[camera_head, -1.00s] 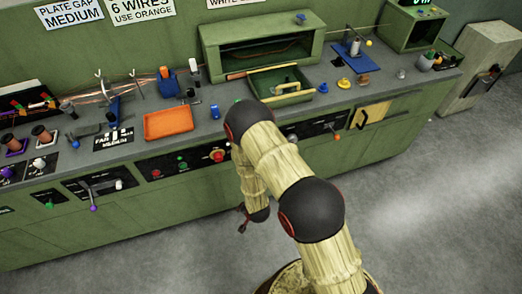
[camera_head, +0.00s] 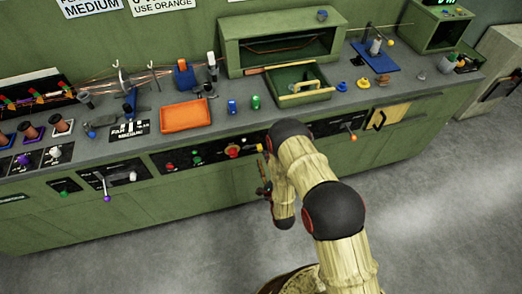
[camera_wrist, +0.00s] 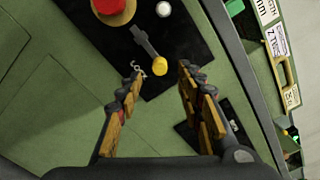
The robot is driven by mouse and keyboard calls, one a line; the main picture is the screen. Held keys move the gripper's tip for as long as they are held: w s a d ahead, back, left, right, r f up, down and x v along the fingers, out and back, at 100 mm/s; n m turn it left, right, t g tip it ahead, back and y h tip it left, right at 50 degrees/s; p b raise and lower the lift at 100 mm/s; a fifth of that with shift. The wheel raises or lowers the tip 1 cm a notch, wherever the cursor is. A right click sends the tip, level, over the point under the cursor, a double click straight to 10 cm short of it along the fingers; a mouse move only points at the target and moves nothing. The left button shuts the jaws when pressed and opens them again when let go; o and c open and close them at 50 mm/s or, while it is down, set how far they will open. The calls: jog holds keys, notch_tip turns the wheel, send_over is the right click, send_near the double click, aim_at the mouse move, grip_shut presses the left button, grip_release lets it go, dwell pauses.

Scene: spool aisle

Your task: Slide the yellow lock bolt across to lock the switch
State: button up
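In the wrist view a yellow knob-like piece (camera_wrist: 159,66), which looks like the lock bolt, sits at the end of a dark grey lever (camera_wrist: 145,40) on a black panel (camera_wrist: 188,30). My gripper (camera_wrist: 160,72) is open, with one finger on each side of the yellow piece in the picture. I cannot tell whether either finger touches it. In the head view the yellow piece (camera_head: 260,147) shows just right of the red button. My gripper (camera_head: 264,188) is by the bench front, partly hidden by my arm.
A red button on a yellow base (camera_wrist: 113,9) and a white knob (camera_wrist: 163,9) are close by on the panel. Another black panel (camera_wrist: 228,128) lies beyond the right finger. An orange tray (camera_head: 185,116) stands on the bench above. The floor in front is clear.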

aim_at(260, 150)
jog(key=shift+b+x, duration=0.55)
jog(key=shift+x, duration=2.6)
jog(key=shift+f, duration=0.1)
jog(key=shift+c, duration=1.1)
jog(key=shift+s, duration=0.1)
jog(key=c, duration=0.7)
jog(key=shift+a, duration=0.1)
grip_shut()
